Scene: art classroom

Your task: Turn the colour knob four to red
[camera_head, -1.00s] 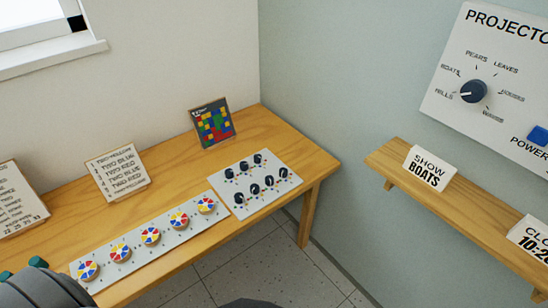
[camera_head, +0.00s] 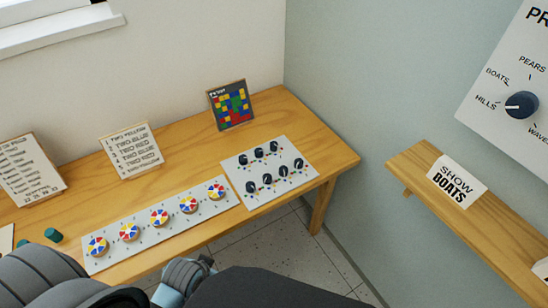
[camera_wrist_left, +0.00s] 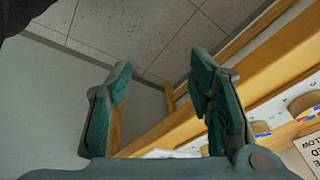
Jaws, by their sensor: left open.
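A white panel (camera_head: 112,262) with a row of coloured knobs lies on the table. Knob four (camera_head: 188,204), counted from the left, has red, yellow, blue and white sectors. Its pointer setting is too small to read. My left gripper (camera_wrist_left: 162,95) shows open and empty in the left wrist view, its two teal fingers apart. Beyond them are the table edge and floor, with two of the colour knobs (camera_wrist_left: 259,128) at the right, apart from the fingers.
A second panel with several dark knobs (camera_head: 253,188) lies to the right. Written cards (camera_head: 132,151) and a coloured grid picture (camera_head: 232,105) stand behind. A wall shelf (camera_head: 425,165) holds a boats sign (camera_head: 456,181).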

